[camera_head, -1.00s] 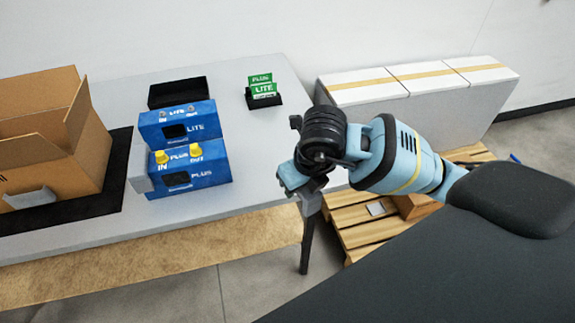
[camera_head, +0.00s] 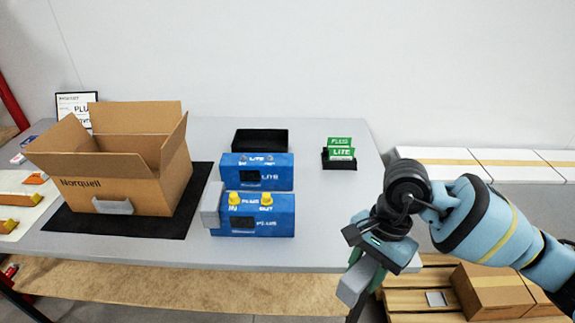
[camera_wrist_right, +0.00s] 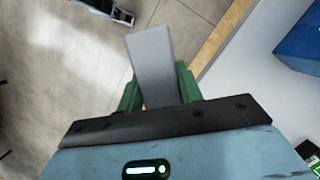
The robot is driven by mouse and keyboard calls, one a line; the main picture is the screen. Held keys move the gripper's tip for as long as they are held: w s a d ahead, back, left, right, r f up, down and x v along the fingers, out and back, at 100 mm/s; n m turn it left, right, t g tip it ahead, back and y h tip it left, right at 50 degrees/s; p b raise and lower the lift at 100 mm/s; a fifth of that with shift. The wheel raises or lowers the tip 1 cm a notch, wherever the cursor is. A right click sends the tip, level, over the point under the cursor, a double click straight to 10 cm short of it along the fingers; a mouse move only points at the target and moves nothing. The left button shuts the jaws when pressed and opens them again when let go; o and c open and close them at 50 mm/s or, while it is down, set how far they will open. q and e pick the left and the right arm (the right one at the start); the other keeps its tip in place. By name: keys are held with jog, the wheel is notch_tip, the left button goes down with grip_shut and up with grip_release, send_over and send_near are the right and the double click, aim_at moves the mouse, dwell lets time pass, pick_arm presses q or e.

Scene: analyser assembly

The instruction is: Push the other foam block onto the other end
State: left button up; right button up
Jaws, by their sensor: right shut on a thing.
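A blue PLUS analyser (camera_head: 268,222) with two yellow caps lies on the grey table. One grey foam block (camera_head: 212,205) sits on its left end; its right end is bare. My right gripper (camera_head: 366,272) is shut on another grey foam block (camera_head: 352,286), which is tilted and hangs out past the table's front edge, to the right of the analyser. In the right wrist view, the held foam block (camera_wrist_right: 152,62) stands out between the green fingers (camera_wrist_right: 157,88), and part of a blue analyser (camera_wrist_right: 300,40) shows at top right. My left gripper is out of view.
A blue LITE analyser (camera_head: 256,178) and a black tray (camera_head: 260,139) stand behind the PLUS one. An open carton (camera_head: 95,185) on a black mat (camera_head: 180,218) is to the left. The table right of the analyser is clear.

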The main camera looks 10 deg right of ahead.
jog(key=n, duration=0.2)
jog(key=s+n+h, duration=0.1)
jog(key=n, duration=0.1)
jog(key=r+n+g, duration=0.1)
jog(key=n, duration=0.1)
jog(key=shift+s+r+n, duration=0.1)
jog(key=shift+s+n, duration=0.1)
jog(key=shift+n, duration=0.2)
jog(key=n, duration=0.1)
jog(key=n+h, duration=0.1)
jog(key=n, duration=0.1)
jog(key=s+r+n, duration=0.1)
jog(key=n, duration=0.1)
jog(key=shift+s+g+h, duration=0.1)
jog(key=shift+g+h, duration=0.2)
jog(key=shift+h, duration=0.1)
